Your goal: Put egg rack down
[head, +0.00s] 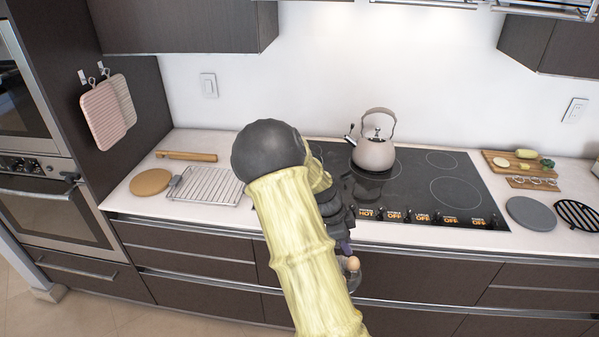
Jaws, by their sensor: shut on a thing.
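My gripper (346,246) is mostly hidden behind my yellow-sleeved arm. It hangs in front of the cooktop's front edge, over the drawer fronts. It is shut on what looks like the egg rack (356,283), of which a pale, rounded, see-through part shows below the gripper. A small tan, egg-like ball (352,263) shows at its top. The rest of the rack and the finger contact are hidden by the arm.
A kettle (374,153) stands on the black cooktop (440,210). Left on the counter are a wire rack (207,186), a round board (151,182) and a rolling pin (187,156). Right are a food board (515,162), a grey disc (531,214) and a black trivet (577,215).

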